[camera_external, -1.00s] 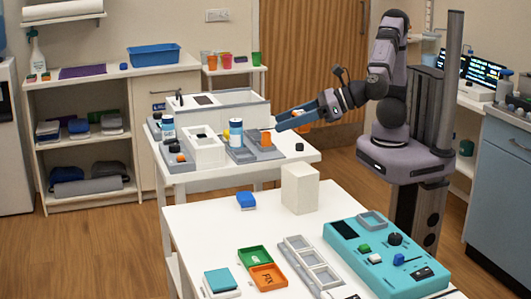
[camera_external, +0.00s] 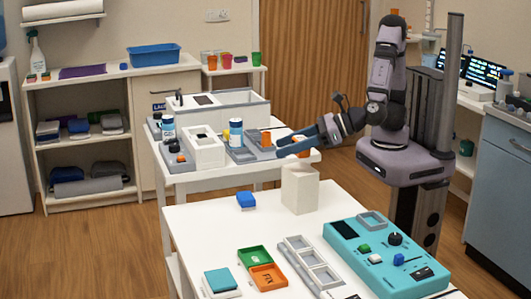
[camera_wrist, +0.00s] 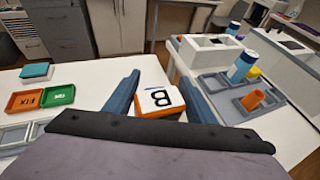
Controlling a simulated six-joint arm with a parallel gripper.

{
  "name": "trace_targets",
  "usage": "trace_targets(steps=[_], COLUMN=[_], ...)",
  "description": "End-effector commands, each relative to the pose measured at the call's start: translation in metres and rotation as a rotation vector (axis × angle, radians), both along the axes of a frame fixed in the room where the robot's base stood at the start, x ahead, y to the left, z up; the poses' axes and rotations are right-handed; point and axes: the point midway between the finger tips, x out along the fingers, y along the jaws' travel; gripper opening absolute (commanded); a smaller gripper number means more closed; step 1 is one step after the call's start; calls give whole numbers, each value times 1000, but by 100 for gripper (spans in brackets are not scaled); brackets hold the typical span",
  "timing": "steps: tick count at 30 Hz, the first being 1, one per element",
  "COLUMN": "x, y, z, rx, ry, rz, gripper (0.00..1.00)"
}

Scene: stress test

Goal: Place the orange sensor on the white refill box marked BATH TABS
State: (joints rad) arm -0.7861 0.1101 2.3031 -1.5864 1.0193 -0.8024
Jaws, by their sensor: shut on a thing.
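The orange sensor (camera_wrist: 166,112) is an orange block with a white top bearing a black mark like a "B". It sits between the two blue fingers of my gripper (camera_wrist: 160,82) in the wrist view. In the external view my gripper (camera_external: 291,146) is low over the white box (camera_external: 300,191), which stands upright on the front table. I take this plain white box to be the refill box; no lettering on it is readable. The gripper partly hides its top, and I cannot tell whether the sensor touches it.
A teal device (camera_external: 385,262), a grey compartment tray (camera_external: 310,263) and green (camera_external: 254,257) and orange (camera_external: 268,278) trays share the front table. A blue block (camera_external: 246,200) lies left of the box. The side table (camera_external: 190,180) holds bottles and trays close behind.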

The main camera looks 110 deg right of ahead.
Motion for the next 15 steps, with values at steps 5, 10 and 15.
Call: trace_targets(steps=[5,10,15], x=[0,0,0], y=[0,0,0], z=[-21,-35,-36], rx=[-5,-3,-1], ry=[4,2,0], rz=[0,0,0], gripper=[26,26,26])
